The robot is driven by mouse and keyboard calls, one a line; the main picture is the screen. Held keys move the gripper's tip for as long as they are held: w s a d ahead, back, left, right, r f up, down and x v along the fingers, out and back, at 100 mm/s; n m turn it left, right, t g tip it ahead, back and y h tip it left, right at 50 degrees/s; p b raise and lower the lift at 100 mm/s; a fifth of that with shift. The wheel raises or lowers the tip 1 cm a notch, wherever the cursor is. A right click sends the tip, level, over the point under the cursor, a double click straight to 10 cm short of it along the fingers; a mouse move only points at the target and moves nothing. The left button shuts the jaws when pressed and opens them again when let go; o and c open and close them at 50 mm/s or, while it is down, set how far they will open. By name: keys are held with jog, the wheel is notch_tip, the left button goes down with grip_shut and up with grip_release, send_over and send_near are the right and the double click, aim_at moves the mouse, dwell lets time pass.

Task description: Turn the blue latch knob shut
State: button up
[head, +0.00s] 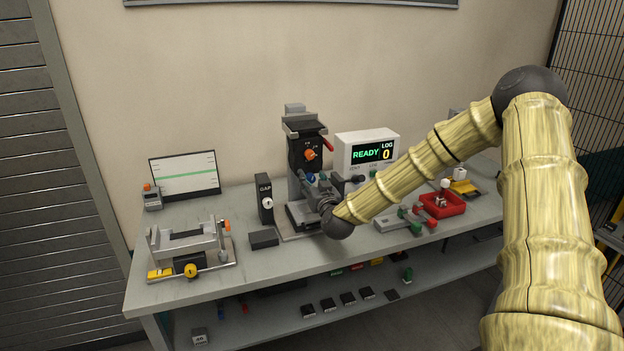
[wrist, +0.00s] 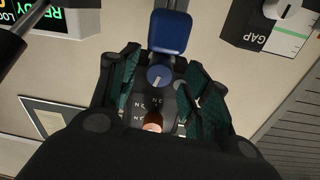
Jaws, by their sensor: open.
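The blue latch knob (wrist: 160,77) is round with a pale pointer line and sits on the dark face of the clamp fixture. In the wrist view it lies between the two teal-padded fingers of my gripper (wrist: 160,66). The fingers stand apart, with gaps on both sides of the knob; I cannot tell how near in depth they are. A larger blue block (wrist: 170,33) is just above the knob in the wrist view. In the head view my gripper (head: 314,190) is at the fixture (head: 295,150), and a small blue part (head: 311,177) shows beside it, partly hidden.
An orange knob (head: 310,154) and a red lever (head: 328,144) are on the fixture above my gripper. The GAP box (head: 265,198) stands left of it, the READY display (head: 345,155) behind right. A red tray (head: 454,207) lies farther right on the bench.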

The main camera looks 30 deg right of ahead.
jog(key=shift+w+d, duration=0.15)
jog(key=shift+w, duration=0.3)
jog(key=c, duration=1.1)
jog(key=shift+o, duration=0.2)
jog(key=shift+f+m+b, duration=0.1)
jog(key=shift+m+b, duration=0.3)
jog(key=shift+m, duration=0.5)
jog(key=o, duration=1.1)
jog(key=shift+c, duration=0.2)
